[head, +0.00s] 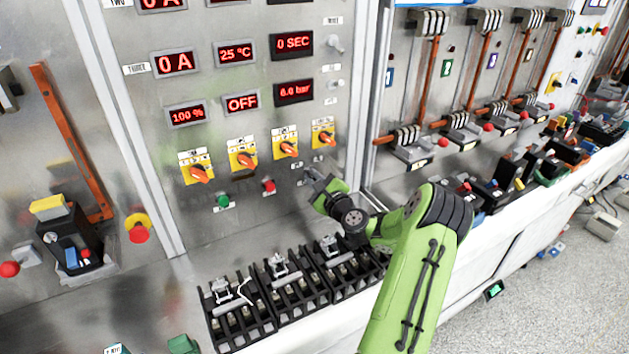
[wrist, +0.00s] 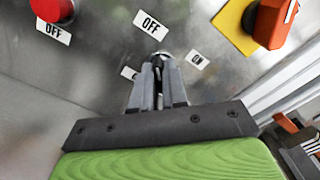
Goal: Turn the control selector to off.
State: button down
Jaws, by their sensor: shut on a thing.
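My gripper (head: 312,177) reaches the panel below and right of the row of orange knobs. In the wrist view my gripper (wrist: 160,70) is shut on the control selector (wrist: 162,56), a small metallic switch. Only a bit of the selector shows past the fingertips; its body and pointing direction are hidden. An OFF label (wrist: 150,24) sits just beyond the fingertips and an ON label (wrist: 198,60) to their right. Another label (wrist: 128,73) is partly covered on the left.
Several orange knobs (head: 288,149) on yellow plates sit above my gripper. A red button (head: 268,186) and a green button (head: 223,201) are to its left. Black terminal blocks (head: 288,283) stand below on the bench. Metal rails (head: 369,105) run along the panel's right edge.

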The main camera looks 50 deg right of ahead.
dwell(0.3)
jog(key=c, duration=1.2)
grip_release()
jog(key=shift+o, duration=0.2)
jog(key=shift+s, duration=0.15)
jog(key=b+v, duration=0.3)
jog(key=v, duration=1.2)
jog(key=shift+s+a, duration=0.1)
jog(key=shift+s, duration=0.15)
jog(key=shift+r, duration=0.1)
